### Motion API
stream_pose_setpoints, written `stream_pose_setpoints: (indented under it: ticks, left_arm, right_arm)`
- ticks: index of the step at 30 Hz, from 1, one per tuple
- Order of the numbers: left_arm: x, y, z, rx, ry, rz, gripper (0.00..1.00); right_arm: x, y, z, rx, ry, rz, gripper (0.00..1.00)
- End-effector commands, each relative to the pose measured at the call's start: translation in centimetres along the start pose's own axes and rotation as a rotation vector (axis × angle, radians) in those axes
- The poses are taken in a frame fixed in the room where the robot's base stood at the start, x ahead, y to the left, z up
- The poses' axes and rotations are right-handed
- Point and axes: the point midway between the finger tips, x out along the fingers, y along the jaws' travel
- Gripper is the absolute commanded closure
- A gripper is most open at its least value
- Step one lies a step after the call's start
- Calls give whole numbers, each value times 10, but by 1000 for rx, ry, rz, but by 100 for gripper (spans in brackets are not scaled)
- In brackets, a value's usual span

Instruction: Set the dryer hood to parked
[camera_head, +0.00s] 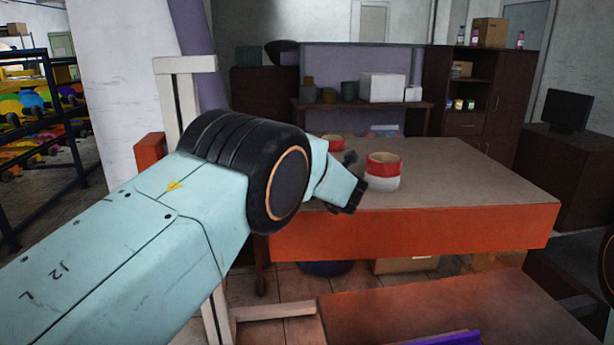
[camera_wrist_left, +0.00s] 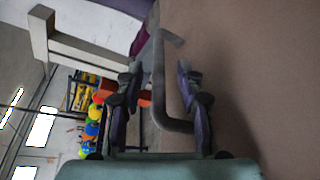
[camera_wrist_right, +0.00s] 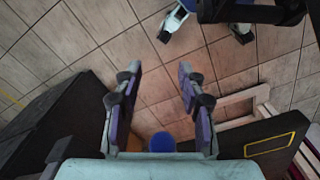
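I cannot clearly pick out the dryer hood in the head view; my left arm covers part of the scene there. My left gripper (camera_head: 352,178) is over the near left part of the orange-edged table. In the left wrist view, my left gripper (camera_wrist_left: 157,75) has its fingers apart on either side of a grey bent bar (camera_wrist_left: 160,85). The bar may be a handle; I cannot tell whether the fingers touch it or what it belongs to. My right gripper (camera_wrist_right: 158,74) is open and empty above the tiled floor in the right wrist view.
A red-and-white round container (camera_head: 383,172) stands on the orange-edged table (camera_head: 470,185), with another red one (camera_head: 333,142) behind the gripper. A pale post (camera_head: 180,100) stands behind my left arm. A lower brown surface (camera_head: 450,305) is in front. Shelves of colourful items (camera_head: 30,105) are at left.

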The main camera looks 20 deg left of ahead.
Motion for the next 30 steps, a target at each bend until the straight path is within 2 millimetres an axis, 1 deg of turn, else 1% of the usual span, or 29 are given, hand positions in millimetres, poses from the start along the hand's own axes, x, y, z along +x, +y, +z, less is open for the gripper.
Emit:
stream_pose_setpoints:
  ticks: [4, 9, 20, 30]
  left_arm:
    - [-17, 0, 1, 3, -2, 0, 63]
    - [-29, 0, 0, 2, 0, 0, 63]
    - [-32, 0, -1, 0, 1, 0, 63]
    - [-33, 0, -1, 8, 0, 0, 91]
  right_arm:
    - [0, 0, 0, 0, 0, 0, 60]
    - [0, 0, 0, 0, 0, 0, 60]
    - [0, 0, 0, 0, 0, 0, 60]
    - [0, 0, 0, 0, 0, 0, 60]
